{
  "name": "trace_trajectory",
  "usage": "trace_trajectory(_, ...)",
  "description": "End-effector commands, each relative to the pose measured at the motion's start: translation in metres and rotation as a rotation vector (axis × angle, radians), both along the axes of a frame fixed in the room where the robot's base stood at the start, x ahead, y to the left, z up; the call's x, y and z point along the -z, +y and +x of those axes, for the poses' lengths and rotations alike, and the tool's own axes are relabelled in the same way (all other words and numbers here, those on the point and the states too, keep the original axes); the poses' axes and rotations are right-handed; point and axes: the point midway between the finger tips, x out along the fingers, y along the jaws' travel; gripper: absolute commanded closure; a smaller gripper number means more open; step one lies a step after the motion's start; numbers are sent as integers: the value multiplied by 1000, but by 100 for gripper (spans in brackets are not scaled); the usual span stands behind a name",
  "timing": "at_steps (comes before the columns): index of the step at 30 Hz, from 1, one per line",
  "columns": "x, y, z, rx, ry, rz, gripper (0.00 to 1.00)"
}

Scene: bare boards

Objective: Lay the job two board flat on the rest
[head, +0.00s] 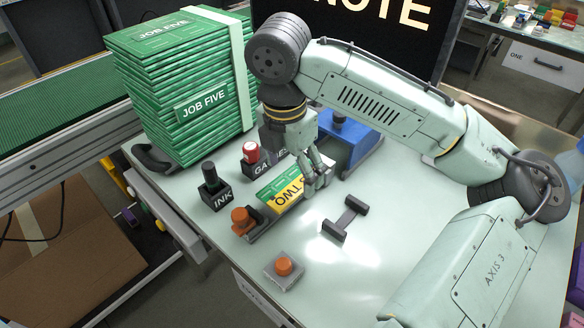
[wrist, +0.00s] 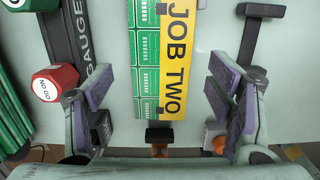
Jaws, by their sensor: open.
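The job two board (head: 283,187), green with a yellow "JOB TWO" strip, sits at a long grey holder (head: 262,225) with an orange knob at its near end. In the wrist view the board (wrist: 180,65) lies between my spread finger pads, with a gap on each side. My gripper (head: 318,177) is open at the board's far right end and hides part of it. A dark H-shaped piece (head: 346,216), which looks like the rest, stands empty on the table to the right; it also shows in the wrist view (wrist: 250,40).
A tall stack of green job five boards (head: 180,85) stands at the back left. An ink pot (head: 214,187), a red-topped gauge block (head: 251,154) and a blue device (head: 350,142) surround the board. An orange button box (head: 284,268) is in front. The table right of the H-shaped piece is clear.

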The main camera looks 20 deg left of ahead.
Motion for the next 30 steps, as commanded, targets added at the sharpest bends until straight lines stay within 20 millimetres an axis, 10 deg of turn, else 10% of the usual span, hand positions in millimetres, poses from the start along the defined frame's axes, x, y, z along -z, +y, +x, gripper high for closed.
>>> trace_trajectory(16, -100, 3, -9, 2, -3, 0, 25)
trace_trajectory(30, -116, 4, -12, 0, 1, 1, 25)
